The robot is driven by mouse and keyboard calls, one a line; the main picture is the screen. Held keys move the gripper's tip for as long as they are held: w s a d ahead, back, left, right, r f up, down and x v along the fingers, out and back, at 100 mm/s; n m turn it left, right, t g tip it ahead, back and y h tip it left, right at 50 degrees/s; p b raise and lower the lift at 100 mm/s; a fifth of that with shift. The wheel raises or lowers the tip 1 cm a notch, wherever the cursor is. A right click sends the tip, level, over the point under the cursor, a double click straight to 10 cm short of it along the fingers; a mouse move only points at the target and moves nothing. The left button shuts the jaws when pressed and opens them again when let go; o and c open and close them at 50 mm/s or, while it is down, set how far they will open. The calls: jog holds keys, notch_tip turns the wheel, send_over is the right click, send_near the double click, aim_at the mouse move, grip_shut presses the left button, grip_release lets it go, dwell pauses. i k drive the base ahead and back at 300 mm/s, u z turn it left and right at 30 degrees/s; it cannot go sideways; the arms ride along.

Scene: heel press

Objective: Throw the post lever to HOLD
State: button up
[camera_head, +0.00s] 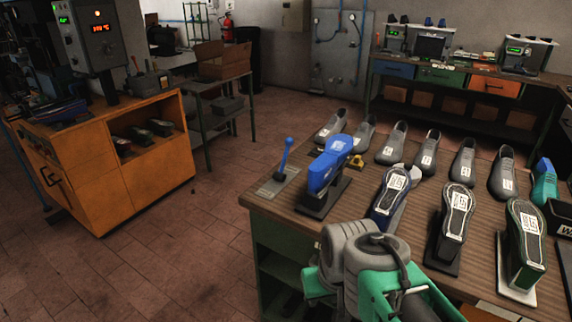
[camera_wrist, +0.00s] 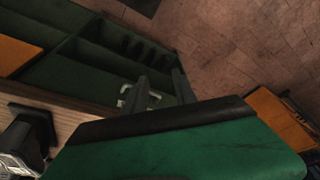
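The post lever (camera_head: 286,156) is a thin blue rod with a rounded blue knob. It stands on a grey plate (camera_head: 272,187) at the left corner of the wooden bench, leaning slightly right. The plate's markings are too small to read. My grey and green arm end is in the lower middle of the head view, in front of the bench and right of the lever. My gripper (camera_wrist: 161,78) shows in the wrist view as two dark fingers with a gap between them, apart and empty. The lever is not visible in the wrist view.
A blue form on a dark stand (camera_head: 327,172) is close right of the lever. Shoe forms (camera_head: 456,215) fill the bench (camera_head: 262,207) farther right. An orange cabinet (camera_head: 155,185) stands left across open floor (camera_head: 180,250). Green shelves (camera_wrist: 85,58) lie beyond my fingers.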

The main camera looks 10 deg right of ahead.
aim_at(288, 141)
jog(key=u, duration=1.2)
jog(key=i, duration=1.05)
jog(key=u, duration=0.6)
jog(key=i, duration=1.2)
jog(key=z, duration=0.7)
jog(key=i, duration=0.85)
jog(key=z, duration=1.3)
jog(key=i, duration=0.35)
jog(key=z, duration=0.3)
